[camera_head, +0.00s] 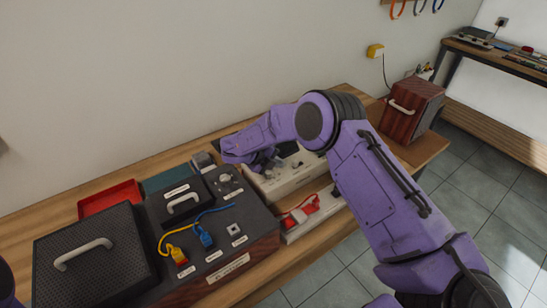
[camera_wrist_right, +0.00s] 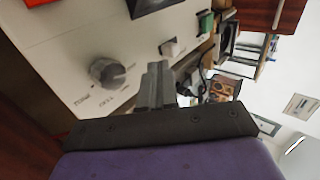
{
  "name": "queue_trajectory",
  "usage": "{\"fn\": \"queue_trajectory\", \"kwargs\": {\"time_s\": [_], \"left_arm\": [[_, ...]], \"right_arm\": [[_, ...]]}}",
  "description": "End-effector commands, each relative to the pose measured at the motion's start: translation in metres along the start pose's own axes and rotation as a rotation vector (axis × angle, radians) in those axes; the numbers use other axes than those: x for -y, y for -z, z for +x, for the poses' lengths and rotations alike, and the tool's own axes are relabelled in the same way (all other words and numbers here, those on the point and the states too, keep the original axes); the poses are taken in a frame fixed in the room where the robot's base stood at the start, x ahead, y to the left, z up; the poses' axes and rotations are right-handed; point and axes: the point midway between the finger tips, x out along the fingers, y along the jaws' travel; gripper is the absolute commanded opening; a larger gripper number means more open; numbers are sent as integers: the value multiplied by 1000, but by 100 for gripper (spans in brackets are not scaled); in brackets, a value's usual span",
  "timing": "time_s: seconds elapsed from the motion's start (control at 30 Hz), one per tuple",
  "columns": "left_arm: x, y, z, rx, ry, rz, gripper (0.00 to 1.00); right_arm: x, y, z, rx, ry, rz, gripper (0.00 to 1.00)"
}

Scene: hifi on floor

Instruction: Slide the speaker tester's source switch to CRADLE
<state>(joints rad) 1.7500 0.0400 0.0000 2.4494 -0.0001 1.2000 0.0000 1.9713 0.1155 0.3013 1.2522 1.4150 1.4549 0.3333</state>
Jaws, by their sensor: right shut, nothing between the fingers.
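A beige panelled unit (camera_head: 292,182) stands on the wooden bench, partly hidden behind my right arm. In the right wrist view its pale panel (camera_wrist_right: 60,50) carries a dark round knob (camera_wrist_right: 108,72) with small printed labels and a small white switch-like piece (camera_wrist_right: 172,48). I cannot read the labels clearly or tell the switch's setting. My right gripper (camera_head: 262,162) is over this unit. In the right wrist view its fingers (camera_wrist_right: 157,70) are shut and empty, with tips close to the white piece; I cannot tell whether they touch. My left gripper is not in view.
A dark box (camera_head: 240,225) with yellow and blue plugs stands left of the unit. A red item on a white base (camera_head: 305,212) lies in front. A wooden box (camera_head: 412,110) stands right.

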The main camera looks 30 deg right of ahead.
Motion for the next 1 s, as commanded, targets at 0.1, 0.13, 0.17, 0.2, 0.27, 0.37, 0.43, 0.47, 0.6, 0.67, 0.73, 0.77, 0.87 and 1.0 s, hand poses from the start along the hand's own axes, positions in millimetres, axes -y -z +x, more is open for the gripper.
{"fn": "queue_trajectory", "kwargs": {"time_s": [0.1, 0.13, 0.17, 0.2, 0.27, 0.37, 0.43, 0.47, 0.6, 0.67, 0.73, 0.77, 0.87, 1.0], "left_arm": [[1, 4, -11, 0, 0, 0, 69], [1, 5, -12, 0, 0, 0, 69], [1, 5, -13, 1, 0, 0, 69], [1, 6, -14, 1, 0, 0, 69], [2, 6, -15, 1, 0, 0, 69], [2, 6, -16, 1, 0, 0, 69], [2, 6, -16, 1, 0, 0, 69], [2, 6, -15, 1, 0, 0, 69], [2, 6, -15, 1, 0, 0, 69], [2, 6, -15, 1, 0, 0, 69], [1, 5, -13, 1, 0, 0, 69], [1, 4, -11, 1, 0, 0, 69], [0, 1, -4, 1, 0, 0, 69], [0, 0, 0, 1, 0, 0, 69]], "right_arm": [[3, 1, 21, -2, 0, 1, 0], [2, 1, 26, -3, 0, 0, 0], [2, 0, 30, -3, 0, 1, 0], [2, 0, 35, -1, 0, 0, 0], [2, 0, 41, -2, 0, 0, 0], [1, 0, 47, 0, 0, 1, 0], [0, 0, 48, 1, 0, 0, 0], [0, 0, 48, 1, 0, 0, 0], [0, 0, 48, 1, 0, 1, 0], [0, 0, 48, 1, 0, 1, 0], [2, 0, 51, 0, 0, 2, 0], [3, 0, 53, 0, 0, 2, 0], [11, 0, 64, -2, -1, 6, 0], [21, 0, 72, 0, 0, 2, 0]]}}
